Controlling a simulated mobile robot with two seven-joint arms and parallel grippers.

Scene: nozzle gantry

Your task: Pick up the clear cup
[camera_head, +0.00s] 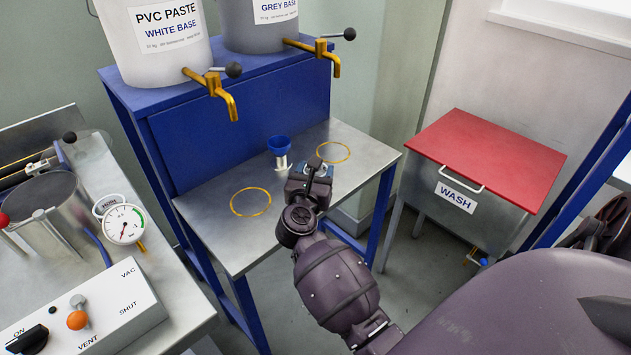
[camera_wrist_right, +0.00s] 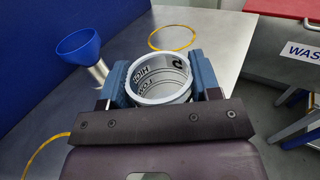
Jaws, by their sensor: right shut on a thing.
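In the head view my right gripper (camera_head: 309,178) is over the steel table (camera_head: 222,190), between the two yellow rings, and mostly hides the cup. I cannot tell whether the cup touches the table. My left gripper is not in view.
A blue funnel (camera_head: 279,145) on a metal stand is just behind the gripper. Yellow rings (camera_head: 251,214) and (camera_head: 348,152) mark the table. Brass taps (camera_head: 222,92) and (camera_head: 324,50) overhang from two buckets. A red-lidded wash bin (camera_head: 490,150) stands right; a gauge bench (camera_head: 150,270) left.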

